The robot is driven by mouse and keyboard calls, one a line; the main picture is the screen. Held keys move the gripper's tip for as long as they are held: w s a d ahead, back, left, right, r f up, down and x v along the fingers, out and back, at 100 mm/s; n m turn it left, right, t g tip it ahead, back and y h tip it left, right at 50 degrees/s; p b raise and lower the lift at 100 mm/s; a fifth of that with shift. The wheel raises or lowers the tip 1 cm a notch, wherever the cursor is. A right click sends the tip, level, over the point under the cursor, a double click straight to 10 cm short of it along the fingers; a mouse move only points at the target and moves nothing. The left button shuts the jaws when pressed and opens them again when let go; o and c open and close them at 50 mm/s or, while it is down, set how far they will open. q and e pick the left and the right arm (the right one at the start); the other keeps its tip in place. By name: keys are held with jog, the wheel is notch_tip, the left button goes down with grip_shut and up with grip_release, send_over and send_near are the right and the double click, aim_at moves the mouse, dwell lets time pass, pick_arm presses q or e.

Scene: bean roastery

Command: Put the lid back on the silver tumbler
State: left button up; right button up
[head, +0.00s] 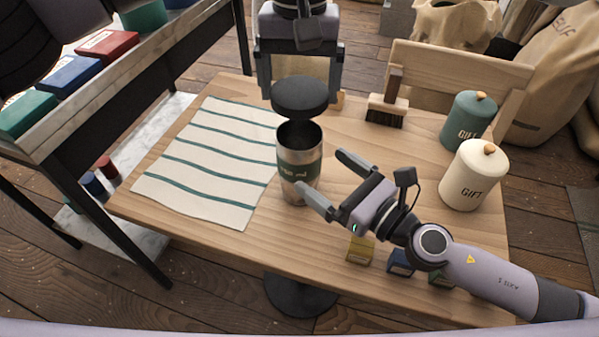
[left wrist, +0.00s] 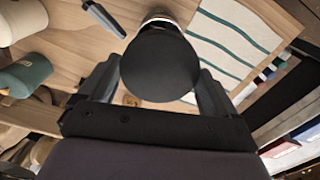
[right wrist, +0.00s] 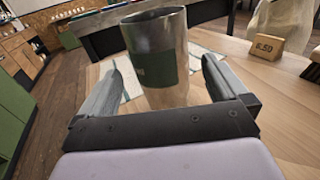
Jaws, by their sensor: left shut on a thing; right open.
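The silver tumbler (head: 298,168) stands upright on the wooden table, its top open, with a dark green label band. The round black lid (head: 300,96) is held level in my left gripper (head: 302,92), which is shut on it just above the tumbler's mouth, with a gap between. In the left wrist view the lid (left wrist: 160,65) hides most of the tumbler. My right gripper (head: 322,172) is open, low at the tumbler's right side. In the right wrist view the tumbler (right wrist: 158,62) shows between its spread fingers, touching neither that I can see.
A striped cloth (head: 212,160) lies left of the tumbler. A brush (head: 388,100), a teal canister (head: 467,120) and a cream canister (head: 474,175) stand to the right. Small boxes, one yellow (head: 360,248), sit near the front edge, below my right arm.

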jog(key=shift+f, duration=0.95)
jog(key=shift+a+f, duration=0.1)
jog(key=shift+f, duration=0.05)
jog(key=x, duration=0.7)
jog(key=shift+w+a, duration=0.1)
jog(key=shift+w, duration=0.05)
jog(key=c, duration=1.2)
pick_arm(q)
jog(key=shift+f, duration=2.5)
